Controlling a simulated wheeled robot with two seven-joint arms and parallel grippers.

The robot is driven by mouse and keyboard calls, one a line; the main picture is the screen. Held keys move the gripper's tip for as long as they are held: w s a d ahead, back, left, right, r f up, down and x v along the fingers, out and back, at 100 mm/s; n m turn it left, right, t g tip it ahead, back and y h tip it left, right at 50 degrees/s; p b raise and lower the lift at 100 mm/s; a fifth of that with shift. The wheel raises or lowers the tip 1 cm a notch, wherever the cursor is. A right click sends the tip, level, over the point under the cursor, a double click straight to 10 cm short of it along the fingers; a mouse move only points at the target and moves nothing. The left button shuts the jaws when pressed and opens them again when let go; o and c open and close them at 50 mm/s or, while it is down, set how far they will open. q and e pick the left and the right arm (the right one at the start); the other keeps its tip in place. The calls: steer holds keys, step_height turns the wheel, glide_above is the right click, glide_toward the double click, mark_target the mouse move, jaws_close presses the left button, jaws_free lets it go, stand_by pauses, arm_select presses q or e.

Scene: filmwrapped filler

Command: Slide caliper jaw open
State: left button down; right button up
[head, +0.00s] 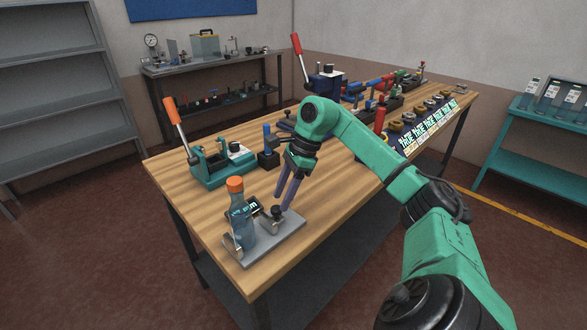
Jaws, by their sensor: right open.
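A grey base plate (285,236) lies at the near left corner of the wooden table. A blue bottle (240,219) with an orange cap stands upright at its left side. A small dark digital display (252,205) beside the bottle appears to be part of the caliper; its jaws are too small to tell whether they are apart. A dark knob (276,212) stands on the plate right of the display. My right gripper (283,203) points down with its fingers apart, just above and behind the knob. I cannot tell whether it touches anything. My left gripper is out of view.
A green clamp fixture (214,170) with an orange-handled lever stands behind the plate. Several tools and colored parts line the far side of the wooden table (345,188). The tabletop's middle is partly clear. My right arm crosses its right side.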

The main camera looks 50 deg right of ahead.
steer(key=p+v, duration=0.2)
steer(key=v, duration=1)
steer(key=shift+a, duration=0.1)
